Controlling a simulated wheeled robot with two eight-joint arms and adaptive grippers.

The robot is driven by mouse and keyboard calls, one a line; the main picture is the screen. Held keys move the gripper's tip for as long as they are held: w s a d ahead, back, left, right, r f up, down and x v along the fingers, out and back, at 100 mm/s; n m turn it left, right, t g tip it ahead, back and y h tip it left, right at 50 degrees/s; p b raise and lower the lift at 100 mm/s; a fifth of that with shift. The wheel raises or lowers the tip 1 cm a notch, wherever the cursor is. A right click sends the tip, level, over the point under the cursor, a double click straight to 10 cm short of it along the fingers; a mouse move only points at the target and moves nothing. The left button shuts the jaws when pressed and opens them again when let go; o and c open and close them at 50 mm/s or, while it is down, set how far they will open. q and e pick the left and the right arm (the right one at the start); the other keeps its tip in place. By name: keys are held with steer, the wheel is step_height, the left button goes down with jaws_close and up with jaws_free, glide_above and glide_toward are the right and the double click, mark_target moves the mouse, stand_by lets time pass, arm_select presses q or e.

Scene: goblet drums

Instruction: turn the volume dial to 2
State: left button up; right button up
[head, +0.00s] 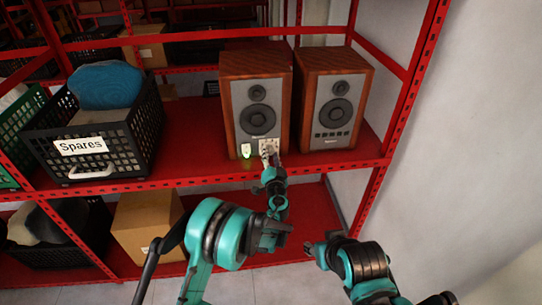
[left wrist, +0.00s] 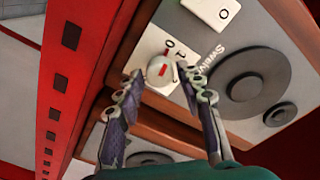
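The volume dial (left wrist: 160,71) is a round light knob with a red mark, on a white plate with small numbers on the left speaker. A 0 and a 1 are printed near it; other numbers are hidden or too small to read. My left gripper (left wrist: 158,76) has one finger on each side of the dial, with slight gaps seeming to show. In the head view my left gripper (head: 268,160) reaches the lower front of the left speaker (head: 257,92) and covers the dial. My right arm's end (head: 318,250) is low, apart from the shelf; its fingers are unclear.
A white switch (head: 246,151) sits just left of the dial plate. A second speaker (head: 333,100) stands to the right. A black "Spares" crate (head: 120,150) is on the left of the red shelf (head: 200,160). A red post (head: 400,110) rises at right.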

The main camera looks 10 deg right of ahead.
arm_select(q)
jaws_close()
steer(key=m+b, duration=0.1)
steer(key=m, duration=0.4)
steer(key=shift+m+b, duration=0.3)
steer(key=shift+b, duration=0.1)
steer(key=m+b, duration=0.1)
steer(key=m, duration=0.4)
steer(key=shift+y, duration=0.3)
steer(key=shift+d+m+g+b, duration=0.1)
steer(key=shift+m+g+b, duration=0.3)
steer(key=shift+m, duration=1.9)
